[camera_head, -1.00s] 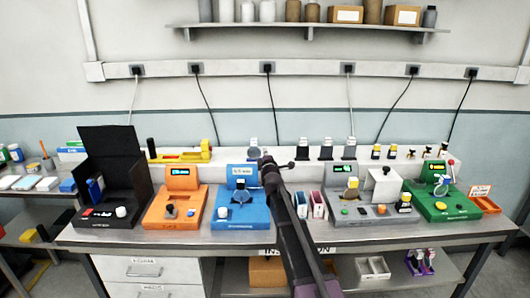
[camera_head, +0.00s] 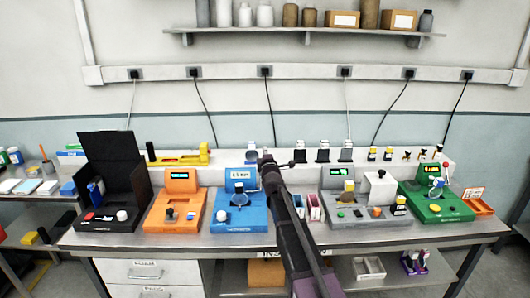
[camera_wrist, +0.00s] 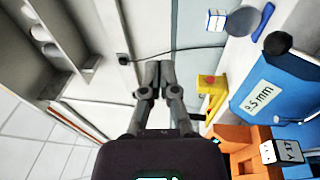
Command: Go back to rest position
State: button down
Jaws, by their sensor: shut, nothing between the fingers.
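My gripper shows in the wrist view (camera_wrist: 160,80) with its two dark fingers side by side, closed and empty. In the head view my arm rises from the bottom middle, and my gripper (camera_head: 266,160) is over the bench by the blue module. The blue module (camera_head: 236,216) stands on the bench with a small display and a dark round part on top. In the wrist view the blue module (camera_wrist: 285,85) is at the right, with a label reading 8.5 mm, apart from my fingers.
On the steel bench (camera_head: 130,240) stand a black open-lidded module (camera_head: 112,170), an orange module (camera_head: 176,212), a grey module (camera_head: 350,216) and a green module (camera_head: 440,206). A yellow device (camera_head: 180,156) sits on the raised back ledge. A wall shelf (camera_head: 300,31) holds bottles and boxes.

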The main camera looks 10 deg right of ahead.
jog(key=shift+f, duration=0.1)
jog(key=s+d+f+m+g, duration=0.2)
jog(key=s+f+m+g, duration=0.8)
jog(key=s+f, duration=0.75)
jog(key=s+d+f+m+g, duration=0.2)
jog(key=s+m+g, duration=0.2)
jog(key=s, duration=0.9)
jog(key=s+d+f+m+g, duration=0.1)
jog(key=s+m+g, duration=0.3)
jog(key=s, duration=0.8)
jog(key=shift+s+d+f+m+g+h, duration=0.3)
jog(key=shift+s+d+f+g, duration=0.1)
jog(key=shift+g, duration=0.5)
